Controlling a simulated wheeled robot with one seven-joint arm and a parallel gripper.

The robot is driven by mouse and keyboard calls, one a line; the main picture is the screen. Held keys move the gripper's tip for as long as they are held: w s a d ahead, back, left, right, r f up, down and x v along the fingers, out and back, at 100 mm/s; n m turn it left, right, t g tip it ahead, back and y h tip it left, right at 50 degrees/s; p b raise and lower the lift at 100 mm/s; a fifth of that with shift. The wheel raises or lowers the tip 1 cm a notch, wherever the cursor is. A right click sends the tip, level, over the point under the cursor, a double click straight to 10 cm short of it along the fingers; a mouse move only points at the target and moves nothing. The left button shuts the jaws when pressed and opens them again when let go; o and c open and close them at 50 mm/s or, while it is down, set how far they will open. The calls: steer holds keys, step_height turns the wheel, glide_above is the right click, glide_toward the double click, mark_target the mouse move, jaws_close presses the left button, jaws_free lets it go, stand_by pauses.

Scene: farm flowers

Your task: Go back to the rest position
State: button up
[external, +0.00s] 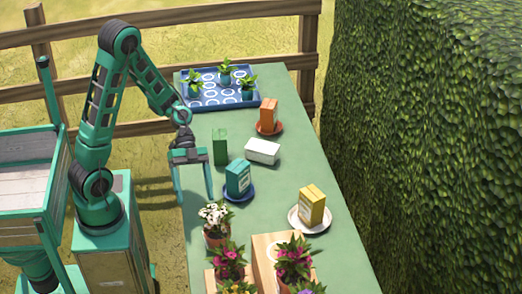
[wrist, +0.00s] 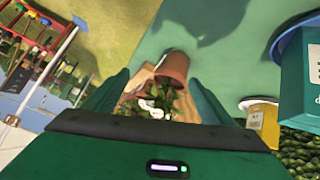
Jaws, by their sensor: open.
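My gripper (external: 192,198) hangs over the left edge of the green table (external: 290,180), fingers pointing down and spread apart. Nothing is between the fingers in the external view. In the wrist view the two teal fingers (wrist: 160,92) are apart, and beyond them a terracotta pot (wrist: 173,67) with a white-flowered plant shows. The white-flowered plant (external: 214,217) stands just in front of the gripper in the external view. A teal box (external: 238,179) on a blue saucer (external: 240,194) sits to the right of the gripper.
A green box (external: 220,147) and a white box (external: 262,151) stand mid-table. A blue tray (external: 250,104) with plants is at the back. A wooden crate (external: 264,262) and pink flowers (external: 229,256) are in front.

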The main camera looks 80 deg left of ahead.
steer(key=s+d+r+n+y, duration=0.3)
steer(key=s+d+r+y, duration=0.1)
steer(key=s, duration=0.4)
steer(key=s+d+r+n+y, duration=0.3)
steer(key=s+d+r+y, duration=0.1)
steer(key=s, duration=0.5)
steer(key=shift+s+d+r+g+y, duration=0.35)
steer(key=shift+r+y, duration=0.35)
steer(key=shift+y, duration=0.3)
